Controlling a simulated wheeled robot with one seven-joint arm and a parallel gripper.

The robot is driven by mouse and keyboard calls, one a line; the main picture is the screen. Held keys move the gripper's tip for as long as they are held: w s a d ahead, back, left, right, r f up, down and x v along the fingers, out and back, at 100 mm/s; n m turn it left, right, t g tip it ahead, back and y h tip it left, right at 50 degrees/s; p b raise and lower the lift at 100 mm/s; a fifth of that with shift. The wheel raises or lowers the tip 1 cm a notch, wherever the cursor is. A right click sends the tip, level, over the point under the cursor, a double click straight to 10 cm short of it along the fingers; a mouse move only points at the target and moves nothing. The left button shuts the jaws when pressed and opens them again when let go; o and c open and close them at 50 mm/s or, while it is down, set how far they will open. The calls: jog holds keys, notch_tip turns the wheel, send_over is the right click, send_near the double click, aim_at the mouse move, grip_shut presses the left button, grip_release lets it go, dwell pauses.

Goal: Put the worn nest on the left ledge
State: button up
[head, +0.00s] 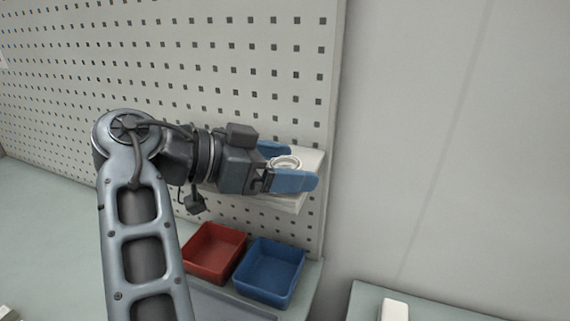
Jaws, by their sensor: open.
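My gripper (291,166) is at the right end of the pegboard, with its two blue fingers apart. A small white ring-shaped part (286,161), which looks like the nest, lies between the fingers. It appears to rest on a pale ledge (314,160) fixed to the pegboard. My fingers and wrist cover part of the ledge and the lower part of the ring. I cannot tell whether either finger touches the ring, or whether the ring is worn.
A red bin (214,253) and a blue bin (270,272) stand below the ledge on the bench. The pegboard (240,60) rises behind my arm. A separate surface (440,308) at lower right carries a white block (393,309). Bare wall fills the right side.

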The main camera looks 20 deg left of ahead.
jog(key=c, duration=1.1)
jog(key=shift+c, duration=0.2)
jog(key=shift+r, duration=0.15)
